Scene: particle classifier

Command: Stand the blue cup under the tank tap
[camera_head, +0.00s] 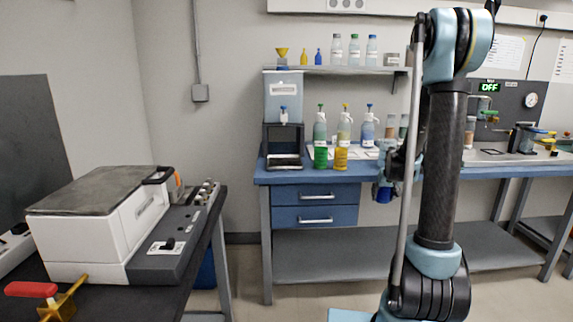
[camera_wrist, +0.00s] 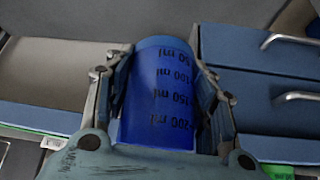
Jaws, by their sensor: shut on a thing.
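The blue cup (camera_wrist: 160,95) with black volume marks fills the middle of the wrist view. My gripper (camera_wrist: 160,80) is shut on it, one finger on each side. In the head view the cup (camera_head: 384,194) shows small and dark blue below my gripper (camera_head: 384,178), in front of the bench edge and partly hidden by my arm. The tank (camera_head: 284,97) stands at the left end of the bench.
Several spray bottles (camera_head: 343,140) with green, yellow and blue liquid stand just right of the tank. A shelf (camera_head: 340,70) with small bottles is above. Blue drawers (camera_head: 316,205) are under the bench top. A white and grey machine (camera_head: 110,230) is on the left table.

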